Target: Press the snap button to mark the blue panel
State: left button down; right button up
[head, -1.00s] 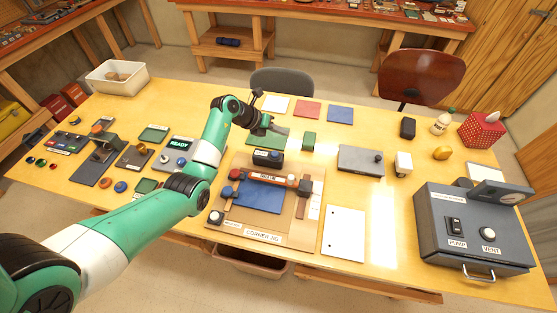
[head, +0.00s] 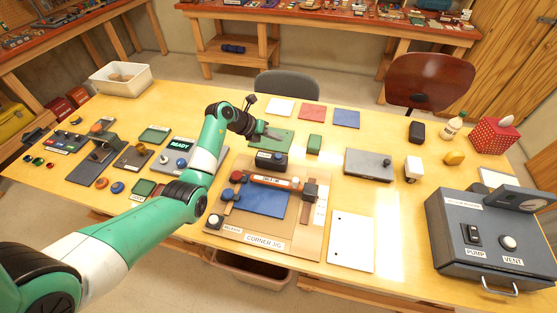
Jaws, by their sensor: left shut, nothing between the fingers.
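The blue panel (head: 262,203) lies flat on the brown corner jig (head: 262,241) in the middle of the table. An orange-red bar with a white label (head: 270,181) lies across the jig at the panel's far edge. A white round button (head: 214,220) on a dark base is at the jig's near left corner, beside a small label. A dark box (head: 266,161) stands at the jig's far edge. Which control is the snap button, I cannot read. My left gripper (head: 276,135) is shut and empty, above the green panel (head: 268,142) behind the jig. My right gripper is not in view.
A console with a lit READY display (head: 181,145) and other small devices stand at the left. A grey pump box (head: 480,235) stands at the right. A white sheet (head: 350,241) lies right of the jig. White, red and blue panels (head: 346,118) lie at the back.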

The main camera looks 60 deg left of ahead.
pick_arm(q)
jog(key=b, duration=0.4)
send_over(276, 157)
notch_tip(276, 157, down, 4)
jog(key=shift+f, duration=0.2)
jog(key=shift+f+b, duration=0.35)
jog(key=shift+f, duration=0.5)
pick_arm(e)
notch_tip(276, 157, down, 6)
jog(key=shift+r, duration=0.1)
pick_arm(q)
jog(key=shift+f, duration=0.15)
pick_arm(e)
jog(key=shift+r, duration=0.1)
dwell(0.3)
pick_arm(q)
jog(key=shift+f+p, duration=0.2)
jog(key=shift+p, duration=0.1)
jog(key=shift+f, duration=0.1)
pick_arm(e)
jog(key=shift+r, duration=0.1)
pick_arm(q)
jog(key=shift+f, duration=0.55)
dwell(0.5)
jog(key=shift+r+p, duration=1)
jog(key=shift+p, duration=0.25)
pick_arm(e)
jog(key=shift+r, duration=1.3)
